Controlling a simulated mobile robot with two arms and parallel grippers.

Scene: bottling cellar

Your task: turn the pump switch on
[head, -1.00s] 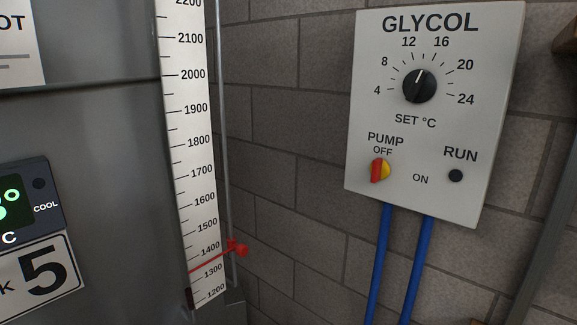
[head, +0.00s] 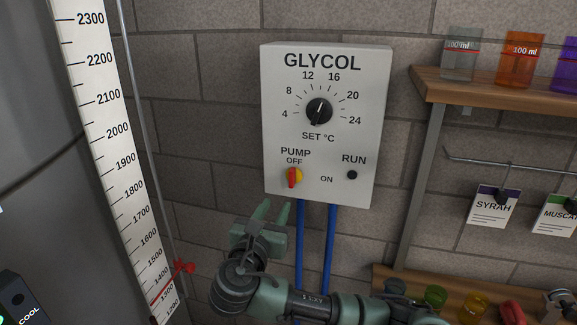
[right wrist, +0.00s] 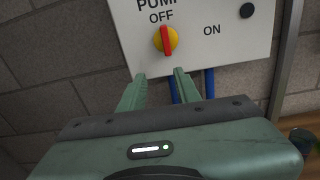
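The pump switch (head: 293,177) is a red handle on a yellow round base, low on the left of the white GLYCOL panel (head: 370,75). Its handle stands upright, towards the OFF label; ON is printed to its right. The switch also shows in the right wrist view (right wrist: 166,40). The RUN lamp (head: 352,175) is dark. My right gripper (head: 275,208) is just below the panel's lower left, its two fingers pointing up and apart with nothing between them. In the right wrist view the fingertips (right wrist: 160,74) are below the switch, not touching it. My left gripper is out of view.
Two blue pipes (head: 329,240) run down from the panel behind my right arm. A wooden shelf (head: 450,88) with coloured beakers is at the right, above hanging labels (head: 493,206). A tank with a scale strip (head: 110,130) is at the left.

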